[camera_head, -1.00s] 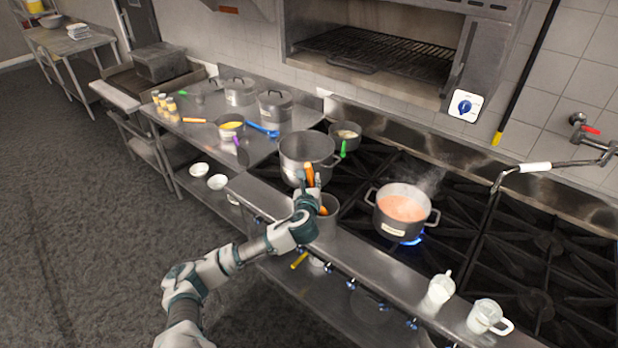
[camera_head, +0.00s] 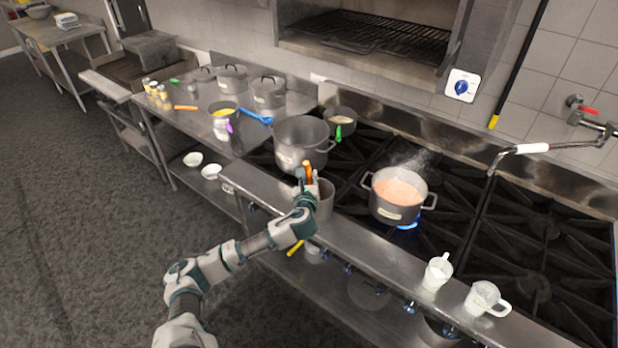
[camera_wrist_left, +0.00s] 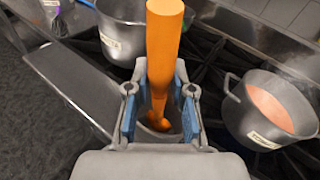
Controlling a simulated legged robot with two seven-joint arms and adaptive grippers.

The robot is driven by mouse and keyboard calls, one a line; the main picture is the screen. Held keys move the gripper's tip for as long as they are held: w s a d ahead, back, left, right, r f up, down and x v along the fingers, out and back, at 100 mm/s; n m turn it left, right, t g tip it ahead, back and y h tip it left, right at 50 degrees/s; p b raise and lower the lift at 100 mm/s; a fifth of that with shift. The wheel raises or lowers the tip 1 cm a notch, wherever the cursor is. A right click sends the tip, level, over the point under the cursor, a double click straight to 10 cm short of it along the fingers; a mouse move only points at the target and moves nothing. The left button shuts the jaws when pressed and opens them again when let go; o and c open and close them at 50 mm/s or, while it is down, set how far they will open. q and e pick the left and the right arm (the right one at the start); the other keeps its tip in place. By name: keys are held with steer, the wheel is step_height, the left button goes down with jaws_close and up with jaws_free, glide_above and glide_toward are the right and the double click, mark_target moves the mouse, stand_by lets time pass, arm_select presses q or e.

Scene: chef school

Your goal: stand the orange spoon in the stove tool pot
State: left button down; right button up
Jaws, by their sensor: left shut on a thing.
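My left gripper (camera_head: 308,182) is shut on the orange spoon (camera_head: 307,170), just above the stove tool pot (camera_head: 326,203) on the stove's front ledge. In the left wrist view the spoon's thick handle (camera_wrist_left: 163,40) stands up between the blue-padded fingers (camera_wrist_left: 159,105). The spoon's lower end shows below the fingers, at the mouth of the grey tool pot (camera_wrist_left: 177,127). It looks to be inside the rim, but the fingers hide how deep it reaches. My right gripper is in neither view.
A big steel pot (camera_head: 301,145) stands close behind the gripper. A pot of pinkish soup (camera_head: 398,194) is on a lit burner to the right. Two white jugs (camera_head: 437,273) (camera_head: 485,299) stand on the ledge. A side table (camera_head: 205,137) holds more pots and utensils.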

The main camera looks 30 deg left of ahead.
arm_select(q)
steer(key=c, duration=0.9)
jaws_free()
steer(key=v, duration=1.1)
steer(key=shift+s+d, duration=0.15)
steer(key=shift+s, duration=0.25)
